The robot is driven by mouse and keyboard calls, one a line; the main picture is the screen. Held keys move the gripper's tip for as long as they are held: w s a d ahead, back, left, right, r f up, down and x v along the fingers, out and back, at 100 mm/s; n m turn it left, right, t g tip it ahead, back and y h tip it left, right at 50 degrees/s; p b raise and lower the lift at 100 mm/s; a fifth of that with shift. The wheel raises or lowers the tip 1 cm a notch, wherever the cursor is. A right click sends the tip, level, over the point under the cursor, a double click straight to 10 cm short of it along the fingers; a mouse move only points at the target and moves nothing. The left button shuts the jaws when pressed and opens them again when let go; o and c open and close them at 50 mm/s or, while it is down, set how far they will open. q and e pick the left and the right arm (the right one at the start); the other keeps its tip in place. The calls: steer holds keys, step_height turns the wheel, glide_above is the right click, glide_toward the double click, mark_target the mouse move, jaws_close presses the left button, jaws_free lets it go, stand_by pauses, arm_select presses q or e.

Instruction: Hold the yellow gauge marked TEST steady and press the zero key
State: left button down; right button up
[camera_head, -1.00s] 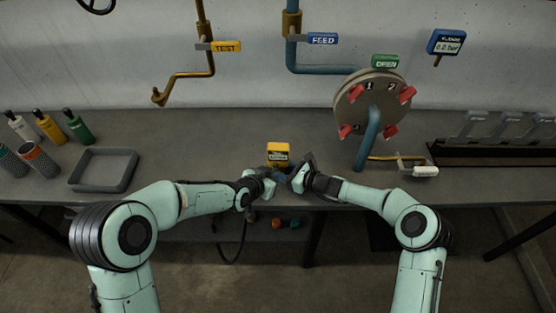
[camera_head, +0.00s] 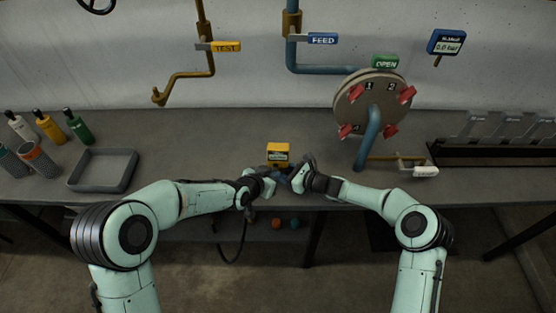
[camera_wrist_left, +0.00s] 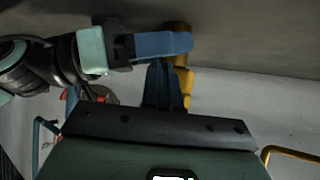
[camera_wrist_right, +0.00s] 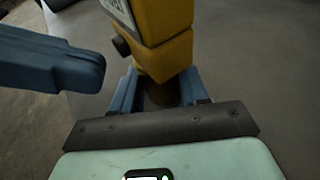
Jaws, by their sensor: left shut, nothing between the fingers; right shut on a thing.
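The yellow gauge (camera_head: 278,153) stands upright near the bench's front edge; its marking is too small to read in the head view. In the right wrist view, my right gripper (camera_wrist_right: 160,92) is shut on the narrow lower part of the yellow gauge (camera_wrist_right: 163,40). A short dark knob (camera_wrist_right: 121,46) sticks out from the gauge's side; I cannot tell whether it is the zero key. My left gripper (camera_wrist_left: 165,75) is shut and empty. Its blue fingers (camera_wrist_right: 60,68) point toward the gauge, a little below the knob and apart from it.
A round valve disc (camera_head: 372,100) with red handles stands right of the gauge. A blue display (camera_head: 446,42) is on the wall. A grey tray (camera_head: 103,170) and bottles sit left.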

arm_select(q)
steer(key=shift+w, duration=0.25)
steer(key=shift+w, duration=0.25)
stand_by(0.4)
steer(key=shift+s, duration=0.7)
steer(key=s, duration=0.6)
steer(key=shift+a, duration=0.1)
stand_by(0.4)
